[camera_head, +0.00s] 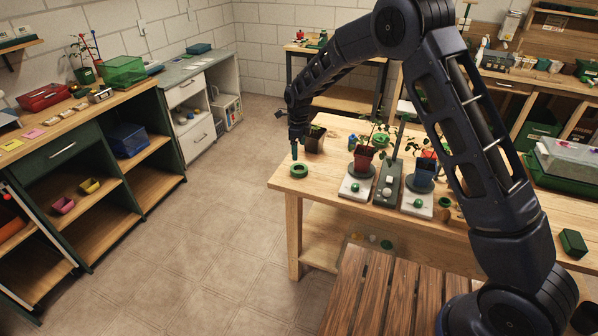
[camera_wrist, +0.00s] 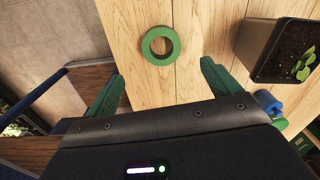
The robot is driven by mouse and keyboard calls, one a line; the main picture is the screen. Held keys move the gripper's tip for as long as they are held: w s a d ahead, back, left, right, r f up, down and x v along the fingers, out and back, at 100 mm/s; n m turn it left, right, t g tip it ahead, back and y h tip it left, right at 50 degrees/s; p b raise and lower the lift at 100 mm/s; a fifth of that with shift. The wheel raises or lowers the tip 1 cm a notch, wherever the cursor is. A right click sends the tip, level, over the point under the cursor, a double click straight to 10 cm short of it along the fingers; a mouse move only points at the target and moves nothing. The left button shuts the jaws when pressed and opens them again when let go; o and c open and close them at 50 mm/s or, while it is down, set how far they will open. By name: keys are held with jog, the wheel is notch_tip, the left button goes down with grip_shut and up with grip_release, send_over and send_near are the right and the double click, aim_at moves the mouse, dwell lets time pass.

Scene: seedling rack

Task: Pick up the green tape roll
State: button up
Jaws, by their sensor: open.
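The green tape roll (camera_head: 299,171) lies flat on the wooden table (camera_head: 283,182), near its left end. In the wrist view the green tape roll (camera_wrist: 147,46) shows as a ring on the bare wood, ahead of my gripper and roughly between the lines of its fingers. My gripper (camera_head: 295,152) is above the table, close to the roll. In the wrist view my gripper (camera_wrist: 163,82) has its two green fingers spread wide, with nothing between them. The roll appears apart from both fingers.
A dark pot with a seedling (camera_wrist: 279,50) stands right of the roll; the same pot (camera_head: 315,140) shows in the head view. Further right are a red-brown pot (camera_head: 363,160) and a blue pot (camera_head: 423,178) on white stands. The table's left edge is close to the roll.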

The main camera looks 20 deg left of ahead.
aim_at(299, 168)
notch_tip(299, 168, down, 10)
jog(key=shift+w+f, duration=0.1)
jog(key=shift+w, duration=0.05)
dwell(0.5)
jog(key=shift+c, duration=0.2)
jog(key=c, duration=1)
